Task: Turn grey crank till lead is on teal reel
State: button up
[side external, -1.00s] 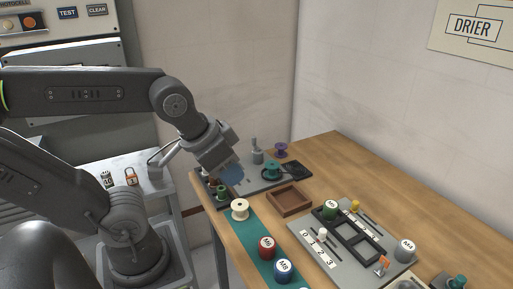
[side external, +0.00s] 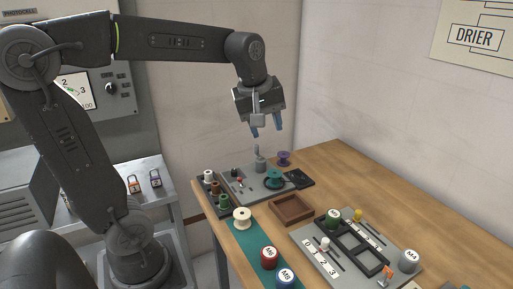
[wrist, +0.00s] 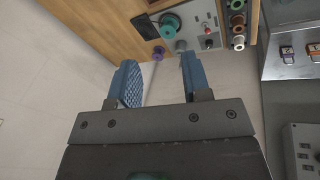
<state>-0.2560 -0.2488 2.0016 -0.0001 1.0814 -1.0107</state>
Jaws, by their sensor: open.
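My gripper (side external: 266,128) is open and empty, its blue fingers pointing down above the far end of the bench. The grey crank (side external: 260,162), with an upright handle, stands on a grey plate just below the fingers, apart from them. The teal reel (side external: 274,178) is just in front of it on the same plate. In the wrist view the teal reel (wrist: 168,25) shows beyond the fingers, with the crank (wrist: 181,46) near the right fingertip. A dark lead seems to run beside the reel toward a black pad (side external: 299,179); its exact path is too small to tell.
A purple spool (side external: 283,157) stands behind the plate. White, brown and green spools (side external: 215,188) line its left side. A wooden tray (side external: 292,219), a cream spool (side external: 242,217) and a slotted grey board (side external: 309,251) are nearer. The air around the gripper is clear.

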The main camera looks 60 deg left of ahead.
jog(key=w+a+n+g, duration=0.1)
jog(key=w+a+n, duration=0.4)
jog(key=a+n, duration=0.15)
jog(key=n+g+h, duration=0.1)
jog(key=n+g, duration=0.1)
jog(key=n, duration=1.6)
send_near(256, 145)
jog(key=f, duration=1)
jog(key=shift+w+f, duration=0.25)
jog(key=shift+f, duration=0.05)
grip_shut()
